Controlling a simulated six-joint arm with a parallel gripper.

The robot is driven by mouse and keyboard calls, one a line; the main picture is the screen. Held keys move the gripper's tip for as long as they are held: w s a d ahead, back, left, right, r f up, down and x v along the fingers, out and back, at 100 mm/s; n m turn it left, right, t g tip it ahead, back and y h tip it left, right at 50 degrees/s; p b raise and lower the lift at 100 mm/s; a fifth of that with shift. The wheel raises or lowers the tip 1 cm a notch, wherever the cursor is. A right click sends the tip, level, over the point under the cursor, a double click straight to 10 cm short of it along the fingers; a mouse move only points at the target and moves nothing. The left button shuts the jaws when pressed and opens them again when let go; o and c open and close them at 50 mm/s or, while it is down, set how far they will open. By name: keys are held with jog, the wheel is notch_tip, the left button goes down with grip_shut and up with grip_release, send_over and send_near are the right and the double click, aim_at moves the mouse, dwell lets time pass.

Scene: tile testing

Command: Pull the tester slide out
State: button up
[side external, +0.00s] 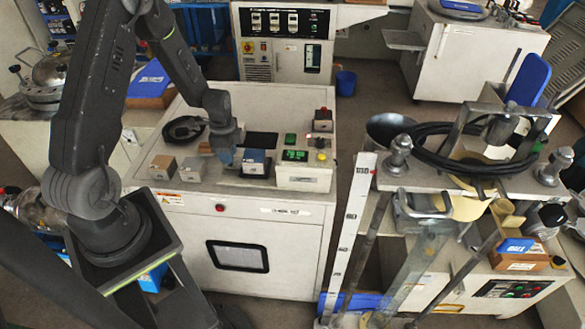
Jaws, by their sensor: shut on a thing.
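The tester (304,178) is a pale housing with a green display and yellow and red buttons, at the right end of the bench top. A dark flat plate (262,140) lies behind the blue-topped block.
Small blocks (163,167) and (192,169) stand left of my gripper, with a black coiled item (184,129) behind them. A metal rig (430,185) with black cable stands to the right.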

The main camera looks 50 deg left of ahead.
jog(key=o, duration=0.8)
jog(key=shift+r, duration=0.1)
jog(key=shift+r, duration=2.95)
jog(key=shift+d+r, duration=0.15)
jog(key=shift+r, duration=0.2)
jog(key=s+d+r+n+t, duration=0.15)
jog(key=d+r+n, duration=0.25)
jog(key=d+r, duration=0.8)
jog(key=s+d+r+n+t, duration=0.1)
jog(key=s+d+r, duration=0.2)
jog(key=r, duration=0.1)
jog(key=s+d+r+n+t, duration=0.1)
jog(key=s+d+r+n, duration=0.1)
jog(key=s+d+r, duration=0.1)
jog(key=s+d+r+n+t, duration=0.2)
jog(key=s+r, duration=0.2)
jog(key=s, duration=0.1)
jog(key=shift+d+r, duration=0.3)
jog(key=shift+d, duration=0.1)
